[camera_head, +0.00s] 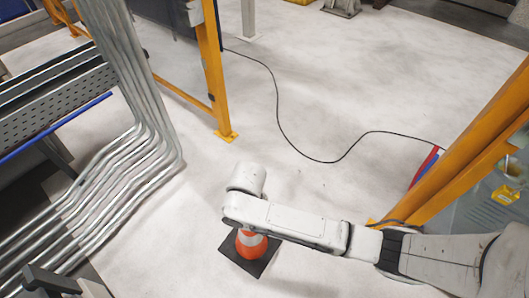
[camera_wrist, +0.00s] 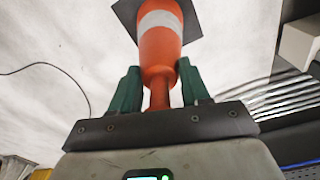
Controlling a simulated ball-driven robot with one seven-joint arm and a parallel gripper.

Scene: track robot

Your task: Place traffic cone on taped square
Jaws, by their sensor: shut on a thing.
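The orange traffic cone (camera_head: 252,244) with a white band and a black square base shows below the end of my arm in the head view. In the wrist view the cone (camera_wrist: 160,46) stands out between the two green fingers of my gripper (camera_wrist: 158,72), which is shut on its narrow upper part. The base points away from the gripper, over pale floor. My arm hides the cone's top and my fingers in the head view. I cannot tell whether the base touches the floor. I see no taped square in either view.
A bundle of grey pipes (camera_head: 150,150) runs along the left. Yellow posts stand at the upper left (camera_head: 212,70) and right (camera_head: 470,150). A thin black cable (camera_head: 300,148) crosses the pale floor (camera_head: 370,75). The floor in the middle is otherwise mostly open.

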